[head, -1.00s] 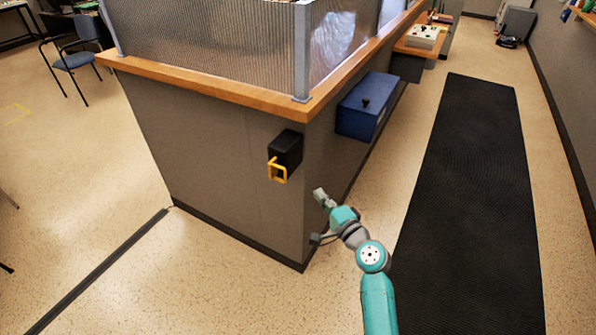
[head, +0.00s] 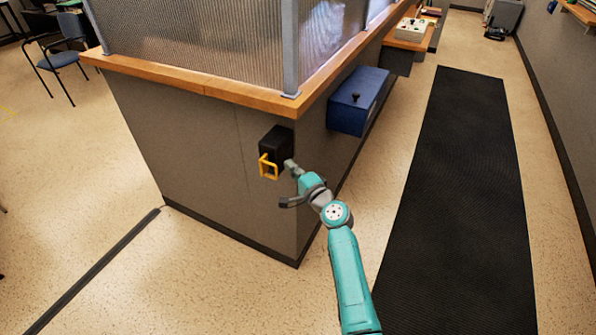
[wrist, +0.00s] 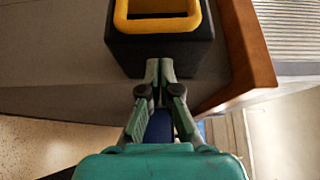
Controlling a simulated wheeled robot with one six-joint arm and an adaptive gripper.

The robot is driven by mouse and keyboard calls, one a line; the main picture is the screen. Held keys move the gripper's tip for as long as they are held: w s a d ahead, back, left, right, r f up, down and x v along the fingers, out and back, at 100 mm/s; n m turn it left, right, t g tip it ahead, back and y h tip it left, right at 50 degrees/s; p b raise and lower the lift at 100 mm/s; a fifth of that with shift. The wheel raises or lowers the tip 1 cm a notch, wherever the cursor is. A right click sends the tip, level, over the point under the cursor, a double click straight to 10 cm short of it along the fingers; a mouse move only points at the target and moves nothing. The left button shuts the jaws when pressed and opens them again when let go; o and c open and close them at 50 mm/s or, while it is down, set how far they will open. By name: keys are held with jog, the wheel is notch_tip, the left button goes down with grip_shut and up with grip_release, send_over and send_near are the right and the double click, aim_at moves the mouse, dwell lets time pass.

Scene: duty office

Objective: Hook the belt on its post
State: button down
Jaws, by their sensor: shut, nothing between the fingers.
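A black box (head: 277,141) is fixed to the grey counter wall near its corner, with a yellow loop (head: 268,167) on its front. I take this for the belt's housing and end; no strap shows drawn out. The box (wrist: 160,50) and loop (wrist: 158,22) also fill the top of the wrist view. My gripper (head: 289,164) is shut and empty, just right of the loop and beside the box. In the wrist view my fingertips (wrist: 159,68) overlap the box's edge; I cannot tell if they touch it. I cannot make out a post in either view.
The grey counter (head: 215,150) has an overhanging wooden top (head: 190,86) with ribbed panels above. A blue box (head: 357,101) is mounted on its right side. A black mat (head: 455,200) lies along the aisle. A dark strip (head: 90,275) crosses the otherwise open floor at left.

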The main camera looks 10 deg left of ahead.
jog(key=shift+s+a, duration=0.4)
jog(key=shift+s, duration=0.35)
jog(key=shift+s+a, duration=0.4)
jog(key=shift+s, duration=0.3)
jog(key=shift+s, duration=0.1)
